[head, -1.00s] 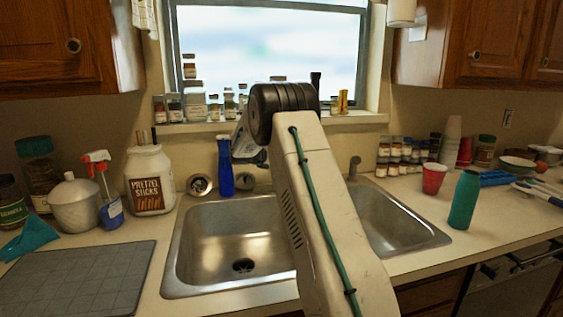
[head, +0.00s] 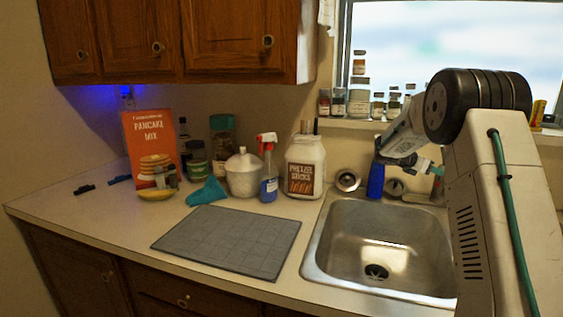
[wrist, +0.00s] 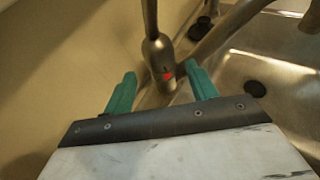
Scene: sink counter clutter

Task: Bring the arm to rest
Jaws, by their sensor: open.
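My arm rises at the right of the head view, its elbow bent over the sink (head: 335,262). My gripper (wrist: 160,88) shows in the wrist view with two green fingers spread apart and nothing between them. Ahead of the fingers is the metal faucet (wrist: 158,50), with a red dot on its base. I cannot tell whether the fingers touch it.
Left of the sink lie a grey mat (head: 228,240), a teal cloth (head: 207,191), a spray bottle (head: 268,178), a white canister (head: 243,174), a pretzel jar (head: 304,168) and a pancake mix box (head: 150,150). A blue bottle (head: 376,182) stands behind the sink. Small jars (head: 359,98) line the sill.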

